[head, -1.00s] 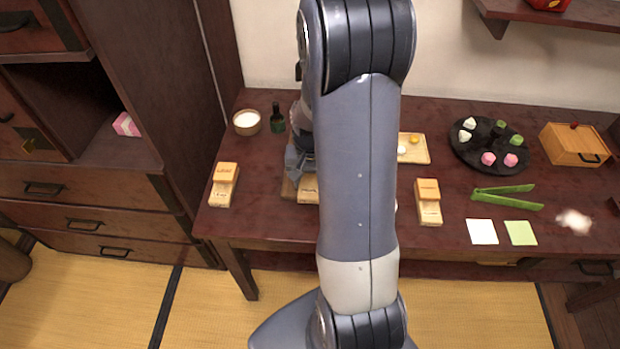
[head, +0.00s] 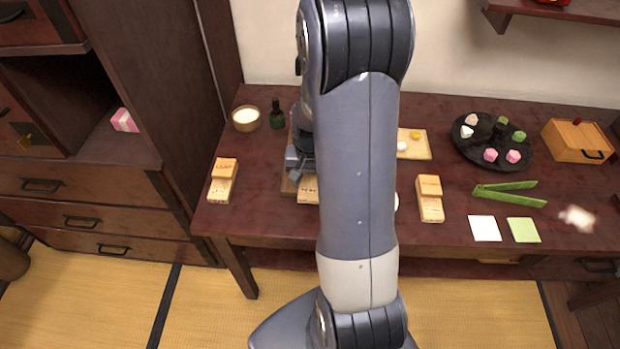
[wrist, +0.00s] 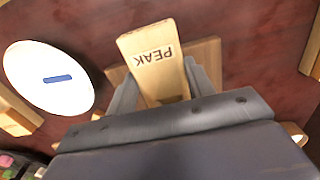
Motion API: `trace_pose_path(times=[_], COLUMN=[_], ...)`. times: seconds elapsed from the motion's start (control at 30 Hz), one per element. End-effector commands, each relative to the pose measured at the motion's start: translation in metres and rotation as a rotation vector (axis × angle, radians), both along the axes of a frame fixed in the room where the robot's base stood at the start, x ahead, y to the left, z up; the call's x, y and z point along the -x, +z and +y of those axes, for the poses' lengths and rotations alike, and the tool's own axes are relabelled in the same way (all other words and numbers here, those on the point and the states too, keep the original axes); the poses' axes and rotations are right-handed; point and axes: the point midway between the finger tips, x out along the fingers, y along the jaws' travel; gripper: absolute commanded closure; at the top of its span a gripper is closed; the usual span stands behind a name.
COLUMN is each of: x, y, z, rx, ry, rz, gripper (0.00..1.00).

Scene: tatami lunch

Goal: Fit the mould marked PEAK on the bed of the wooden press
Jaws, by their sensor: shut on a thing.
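The pale wooden mould marked PEAK (wrist: 152,50) is between the two fingers of my gripper (wrist: 166,86) in the wrist view, its lettering upside down there. My gripper is shut on it. A brown wooden board (wrist: 208,52), seemingly the press bed, shows beyond and beside the mould; I cannot tell whether they touch. In the head view my gripper (head: 297,160) is partly hidden behind my arm. The pale front of the mould (head: 308,190) shows just left of my arm, over the brown press base (head: 288,186). Most of the press is hidden.
Other labelled wooden blocks stand left (head: 222,182) and right (head: 430,200). A white plate with a blue bar (wrist: 48,92) lies near the mould. A bowl (head: 246,119) and dark bottle (head: 277,118) stand behind left. Green tongs (head: 508,194) and a dark sweets plate (head: 480,148) are right.

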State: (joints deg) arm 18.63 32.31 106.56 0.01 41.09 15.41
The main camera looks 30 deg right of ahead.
Motion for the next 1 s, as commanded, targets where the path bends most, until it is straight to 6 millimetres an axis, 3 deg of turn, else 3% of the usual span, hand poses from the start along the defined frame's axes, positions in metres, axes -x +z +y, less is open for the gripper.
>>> trace_pose_path(times=[0.6, 0.63, 0.93, 1.0], x=[0.000, 0.000, 0.000, 0.000], y=[-0.012, -0.012, -0.011, -0.011], z=[0.000, 0.000, 0.000, 0.000], rx=[0.000, 0.000, 0.000, 0.000], ry=[0.000, 0.000, 0.000, 0.000], rz=[0.000, 0.000, 0.000, 0.000], gripper=[0.73, 0.49, 0.24, 0.24])
